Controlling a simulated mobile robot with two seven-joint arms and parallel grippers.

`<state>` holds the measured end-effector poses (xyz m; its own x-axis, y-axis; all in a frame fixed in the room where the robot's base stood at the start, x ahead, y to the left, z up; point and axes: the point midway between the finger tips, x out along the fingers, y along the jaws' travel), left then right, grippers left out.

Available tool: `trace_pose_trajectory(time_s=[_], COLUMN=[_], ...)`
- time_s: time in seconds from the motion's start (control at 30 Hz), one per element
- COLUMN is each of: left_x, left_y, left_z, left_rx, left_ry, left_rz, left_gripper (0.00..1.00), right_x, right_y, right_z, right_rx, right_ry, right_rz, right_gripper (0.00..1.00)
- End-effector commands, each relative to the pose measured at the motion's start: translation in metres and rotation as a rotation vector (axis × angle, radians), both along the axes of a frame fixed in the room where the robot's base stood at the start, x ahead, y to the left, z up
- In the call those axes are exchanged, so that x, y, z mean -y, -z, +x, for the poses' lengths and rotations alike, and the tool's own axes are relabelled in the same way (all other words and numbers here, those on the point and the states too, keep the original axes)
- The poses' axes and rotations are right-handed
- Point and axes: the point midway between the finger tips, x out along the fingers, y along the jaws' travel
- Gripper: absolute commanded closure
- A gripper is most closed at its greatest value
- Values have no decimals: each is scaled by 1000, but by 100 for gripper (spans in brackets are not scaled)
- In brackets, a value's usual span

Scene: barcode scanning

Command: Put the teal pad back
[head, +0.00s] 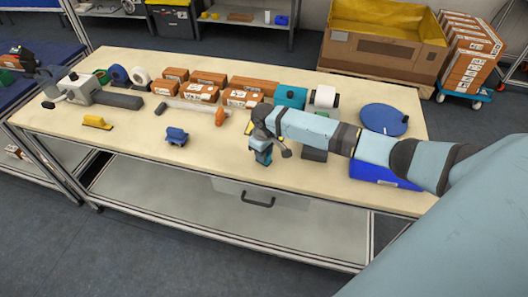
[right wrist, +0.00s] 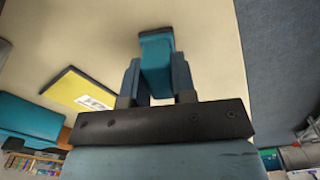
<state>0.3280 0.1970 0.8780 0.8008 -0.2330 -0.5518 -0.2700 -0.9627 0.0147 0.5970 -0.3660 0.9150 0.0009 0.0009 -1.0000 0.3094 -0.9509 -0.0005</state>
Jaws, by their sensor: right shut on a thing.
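The teal pad (right wrist: 156,62) is between the two fingers of my right gripper (right wrist: 157,82) in the right wrist view, and the gripper is shut on it. In the head view the right gripper (head: 262,150) is over the front middle of the table, and the teal pad (head: 263,157) shows small below the wrist. I cannot tell whether the pad touches the table. My left gripper is in neither view.
A yellow labelled item (right wrist: 80,91) lies beside the gripper. A teal box (head: 290,97), orange boxes (head: 243,98), a blue disc (head: 383,118) and a blue scanner-like item (head: 176,136) stand on the table (head: 215,160). The front edge is close; bare tabletop lies left of the gripper.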

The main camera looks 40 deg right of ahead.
Motion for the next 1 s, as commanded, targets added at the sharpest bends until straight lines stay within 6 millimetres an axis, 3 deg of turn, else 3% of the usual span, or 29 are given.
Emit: trace_pose_trajectory(time_s=[0.27, 0.3, 0.4, 0.77, 1.0], left_x=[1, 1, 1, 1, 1], left_y=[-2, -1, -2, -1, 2], left_z=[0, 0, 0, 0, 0], left_rx=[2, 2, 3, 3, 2], left_ry=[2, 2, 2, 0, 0], left_rz=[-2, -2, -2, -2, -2], left_gripper=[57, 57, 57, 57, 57], right_x=[0, 0, 0, 1, 0], right_y=[2, 2, 2, -5, -49], right_z=[0, 0, 0, 1, 2], right_rx=[0, 0, 0, 1, 5], right_ry=[1, 1, 0, 0, 0], right_rz=[0, 0, 0, -1, 1], right_gripper=[100, 68, 50, 50, 50])
